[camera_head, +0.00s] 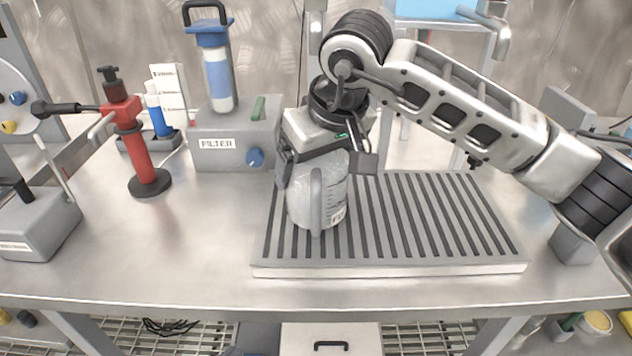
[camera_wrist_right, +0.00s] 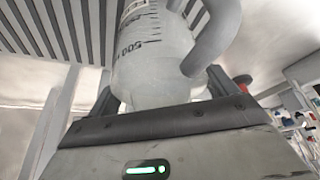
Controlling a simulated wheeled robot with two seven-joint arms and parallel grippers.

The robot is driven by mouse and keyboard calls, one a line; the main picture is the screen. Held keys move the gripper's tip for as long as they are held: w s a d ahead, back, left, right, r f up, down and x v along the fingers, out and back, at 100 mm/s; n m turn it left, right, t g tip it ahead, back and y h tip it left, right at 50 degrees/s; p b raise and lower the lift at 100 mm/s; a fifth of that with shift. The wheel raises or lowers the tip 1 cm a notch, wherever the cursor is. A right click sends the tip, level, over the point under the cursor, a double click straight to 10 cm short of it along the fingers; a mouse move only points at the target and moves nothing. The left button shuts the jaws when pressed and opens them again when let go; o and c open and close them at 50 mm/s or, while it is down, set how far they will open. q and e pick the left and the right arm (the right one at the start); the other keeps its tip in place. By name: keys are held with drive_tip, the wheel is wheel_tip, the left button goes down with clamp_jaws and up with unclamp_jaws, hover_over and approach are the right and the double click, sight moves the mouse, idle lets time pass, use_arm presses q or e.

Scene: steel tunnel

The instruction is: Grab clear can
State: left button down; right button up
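The clear can (camera_head: 308,200), a see-through jug with a handle and printed scale marks, stands upright on the ribbed grey mat (camera_head: 430,225). The arm in the head view comes in from the right, and its right gripper (camera_head: 325,160) points down over the can's top. One finger is on each side of the can, and the gripper looks open around it. In the right wrist view the can (camera_wrist_right: 152,65) is between the fingers, with slight gaps at its sides. The can's top is hidden by the gripper. My left gripper is not in view.
A grey FILTER box (camera_head: 235,145) with a blue-capped cylinder (camera_head: 218,75) stands left of the mat. A red pump-like tool (camera_head: 135,140) stands farther left.

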drive_tip(key=c, duration=0.4)
drive_tip(key=shift+r, duration=0.1)
